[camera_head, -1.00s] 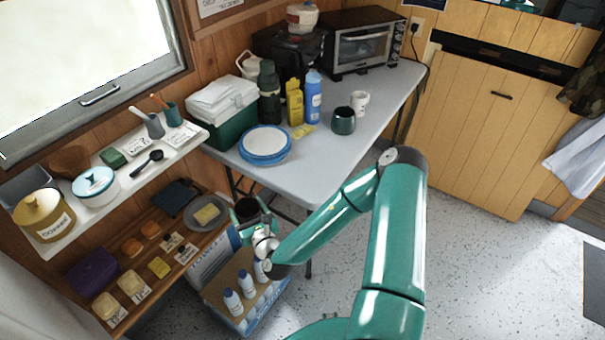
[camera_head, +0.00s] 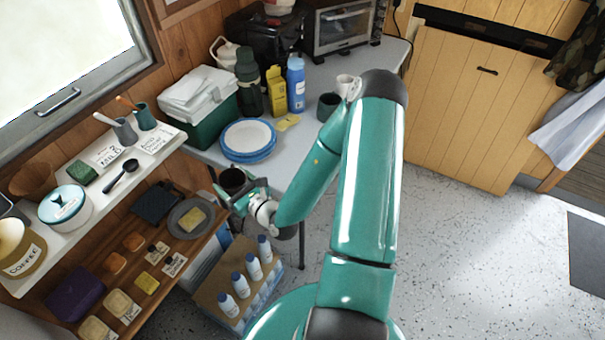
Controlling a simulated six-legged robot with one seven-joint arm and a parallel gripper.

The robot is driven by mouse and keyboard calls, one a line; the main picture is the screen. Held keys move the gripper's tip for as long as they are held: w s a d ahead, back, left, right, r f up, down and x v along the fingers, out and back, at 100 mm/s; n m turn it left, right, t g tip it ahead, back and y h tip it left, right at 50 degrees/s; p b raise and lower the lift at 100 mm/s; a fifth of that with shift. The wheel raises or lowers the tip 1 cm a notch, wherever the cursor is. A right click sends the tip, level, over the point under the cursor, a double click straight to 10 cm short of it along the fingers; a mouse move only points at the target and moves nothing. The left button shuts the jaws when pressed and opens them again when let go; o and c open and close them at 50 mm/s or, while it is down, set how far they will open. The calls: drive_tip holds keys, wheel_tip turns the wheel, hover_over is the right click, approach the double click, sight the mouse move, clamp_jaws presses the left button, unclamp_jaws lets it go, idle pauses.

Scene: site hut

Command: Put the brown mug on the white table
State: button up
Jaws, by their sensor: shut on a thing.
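The brown mug (camera_head: 232,179) is dark and is held in my gripper (camera_head: 236,190), which is shut on it. My gripper and the mug are in front of the white table's left front edge, beside the brown shelf. The mug looks roughly upright; its lower part is hidden by the gripper. The white table (camera_head: 298,158) stands behind my gripper, its top pale grey-white. My arm crosses in front of the table's right part and hides some of it.
On the table are blue-rimmed plates (camera_head: 248,138), a green cooler (camera_head: 206,122), a yellow carton (camera_head: 276,92), a blue bottle (camera_head: 296,84), a dark mug (camera_head: 328,105) and a white mug (camera_head: 344,84). A crate of white bottles (camera_head: 240,286) stands below. Bare tabletop lies right of the plates.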

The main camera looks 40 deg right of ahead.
drive_tip(key=s+d+r+n+y, duration=0.1)
drive_tip(key=s+d+r, duration=0.55)
drive_tip(key=s, duration=0.25)
drive_tip(key=s+d+r, duration=0.5)
drive_tip(key=s+d, duration=0.3)
drive_tip(key=s, duration=0.1)
drive_tip(key=shift+y, duration=0.3)
drive_tip(key=shift+w+d+f, duration=1.2)
drive_tip(key=shift+w+f, duration=0.8)
drive_tip(key=shift+f, duration=0.25)
drive_tip(key=shift+w+d+f, duration=1.2)
drive_tip(key=shift+w+f, duration=0.8)
drive_tip(key=shift+f, duration=0.2)
drive_tip(key=shift+w+d+f, duration=1.2)
drive_tip(key=shift+w+f, duration=0.8)
drive_tip(key=shift+f, duration=0.25)
drive_tip(key=o, duration=1.2)
drive_tip(key=shift+f, duration=0.1)
drive_tip(key=shift+c, duration=0.2)
